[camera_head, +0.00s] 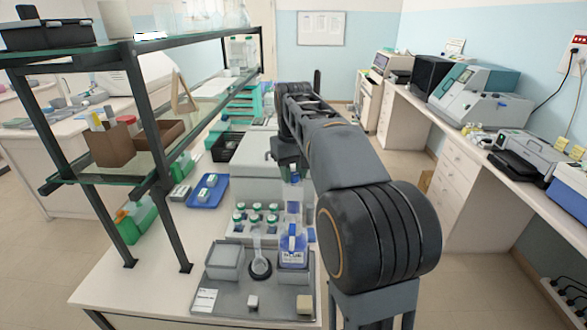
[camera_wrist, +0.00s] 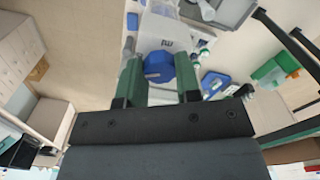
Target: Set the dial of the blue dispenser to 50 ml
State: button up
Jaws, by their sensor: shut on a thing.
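The blue dispenser (camera_head: 293,258) stands upright on the grey tray (camera_head: 232,302), with a clear column above its blue body. In the head view my gripper (camera_head: 291,165) is above it, at the top of the column, and my arm partly hides that area. In the wrist view the dispenser's blue dial (camera_wrist: 159,67) is between the two green fingers of my gripper (camera_wrist: 159,70), which are shut on it. I cannot read a scale or the dial's setting in either view.
On the tray are a white square dish (camera_head: 224,260), a dark round holder with a white spoon-like piece (camera_head: 260,268) and small blocks. Several green-capped bottles (camera_head: 257,212) stand behind. A glass shelf with black posts (camera_head: 165,215) rises at the left.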

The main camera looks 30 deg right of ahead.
aim_at(294, 174)
jog(key=m+p, duration=0.1)
jog(key=m, duration=0.4)
jog(key=shift+m, duration=0.3)
dwell(0.5)
jog(key=o, duration=0.9)
notch_tip(294, 174, up, 14)
jog(key=shift+f+p, duration=0.1)
jog(key=shift+p, duration=1)
